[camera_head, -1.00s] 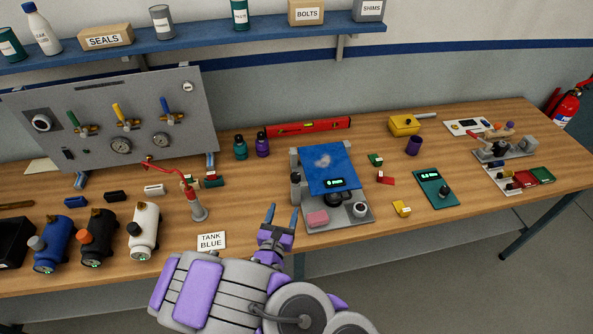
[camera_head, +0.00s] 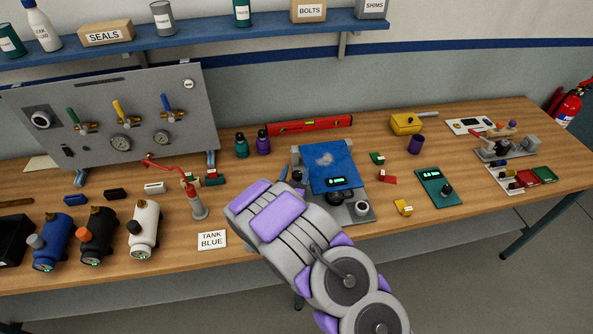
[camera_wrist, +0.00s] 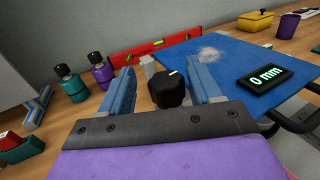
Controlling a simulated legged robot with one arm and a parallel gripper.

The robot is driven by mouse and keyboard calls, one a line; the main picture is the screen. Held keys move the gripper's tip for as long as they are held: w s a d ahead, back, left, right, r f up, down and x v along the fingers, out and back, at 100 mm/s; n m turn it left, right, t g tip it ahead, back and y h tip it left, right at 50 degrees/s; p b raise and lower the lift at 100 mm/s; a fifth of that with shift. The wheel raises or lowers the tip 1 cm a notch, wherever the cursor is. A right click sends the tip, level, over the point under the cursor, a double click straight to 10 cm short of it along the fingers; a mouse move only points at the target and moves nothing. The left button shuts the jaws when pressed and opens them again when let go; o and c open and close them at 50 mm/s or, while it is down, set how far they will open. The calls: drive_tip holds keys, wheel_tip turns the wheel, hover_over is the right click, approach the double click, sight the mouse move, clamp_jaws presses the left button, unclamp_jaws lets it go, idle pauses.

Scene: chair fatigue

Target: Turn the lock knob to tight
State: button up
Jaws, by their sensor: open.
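The black lock knob (camera_wrist: 168,90), with a white pointer mark on its top, stands between the two blue fingers of my gripper (camera_wrist: 164,72) in the wrist view. The fingers are open, one on each side, and I see a gap to the knob on the left; contact on the right cannot be told. The knob sits at the left edge of the fixture with the blue plate (camera_head: 328,160). A display (camera_wrist: 266,77) on it reads "0 mm". In the head view my arm hides most of my gripper and the fixture's lower left part.
Teal (camera_head: 241,146) and purple (camera_head: 263,141) bottles and a red level (camera_head: 309,125) stand behind. A red-levered stand (camera_head: 197,203) and a "TANK BLUE" card (camera_head: 212,240) lie to the left. A green gauge box (camera_head: 435,187) and a yellow block (camera_head: 403,207) are at the right.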

drive_tip(key=shift+w+d+r, duration=0.1)
drive_tip(key=shift+w+d, duration=0.4)
drive_tip(key=shift+w, duration=0.3)
drive_tip(key=shift+a, duration=0.2)
drive_tip(key=c, duration=1)
drive_tip(key=shift+o, duration=0.2)
